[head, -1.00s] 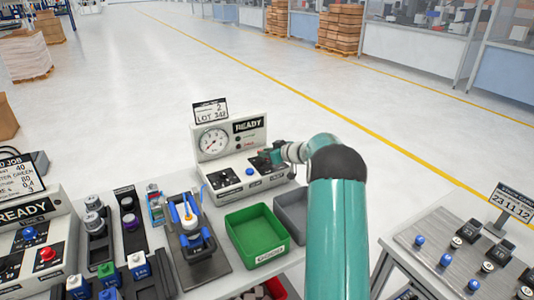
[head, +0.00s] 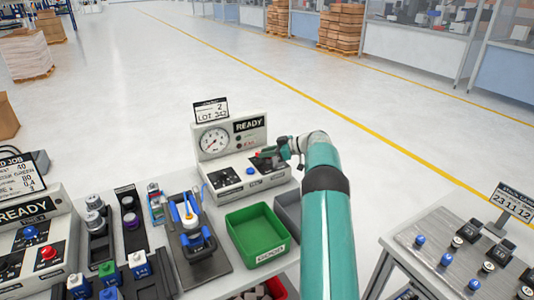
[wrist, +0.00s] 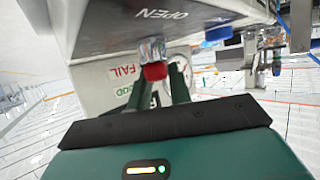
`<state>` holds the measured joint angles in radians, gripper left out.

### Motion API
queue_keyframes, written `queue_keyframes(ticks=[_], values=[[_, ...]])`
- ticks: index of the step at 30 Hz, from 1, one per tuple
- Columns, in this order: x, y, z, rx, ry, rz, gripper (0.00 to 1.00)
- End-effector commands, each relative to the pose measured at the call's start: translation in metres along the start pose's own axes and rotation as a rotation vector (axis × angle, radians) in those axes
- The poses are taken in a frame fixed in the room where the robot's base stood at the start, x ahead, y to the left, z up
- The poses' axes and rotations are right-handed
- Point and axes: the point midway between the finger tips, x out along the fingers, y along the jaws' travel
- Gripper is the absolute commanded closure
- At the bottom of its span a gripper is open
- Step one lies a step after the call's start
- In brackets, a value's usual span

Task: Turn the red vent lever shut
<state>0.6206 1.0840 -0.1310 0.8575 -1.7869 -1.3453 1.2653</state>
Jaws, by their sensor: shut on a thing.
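The white test station (head: 228,137) has a gauge and a READY sign. Its sloping front panel carries knobs and the red vent lever, whose red tip (wrist: 155,72) and clear shaft show under the OPEN marking in the wrist view. My gripper (wrist: 158,80) is shut on the lever, with one dark finger on each side of the red tip. In the head view my gripper (head: 272,153) is at the right end of the panel, where it hides most of the lever.
A blue button (head: 250,171) and black knobs are on the panel beside my gripper. A green bin (head: 256,234) and a grey bin (head: 288,212) stand in front. A fixture with a blue clamp (head: 191,233) is to the left.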

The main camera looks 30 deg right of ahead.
Motion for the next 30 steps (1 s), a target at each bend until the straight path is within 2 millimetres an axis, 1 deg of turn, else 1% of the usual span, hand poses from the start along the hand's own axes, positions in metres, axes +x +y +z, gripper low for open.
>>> queue_keyframes(ticks=[7,8,9,11,19,22,26,30], values=[[0.002,-0.001,0.0,0.0,0.001,-0.004,1.0],[0.002,-0.001,0.0,0.0,0.001,-0.004,0.76],[0.002,-0.001,0.0,0.0,0.001,-0.004,0.68],[0.002,-0.001,0.0,0.0,0.001,-0.003,0.58],[0.001,0.0,0.0,0.0,0.001,-0.001,0.58],[-0.004,0.0,0.0,0.0,0.001,0.0,0.58],[-0.022,0.001,0.001,0.0,0.0,0.003,0.58],[-0.051,0.0,0.0,-0.001,0.0,0.003,0.58]])
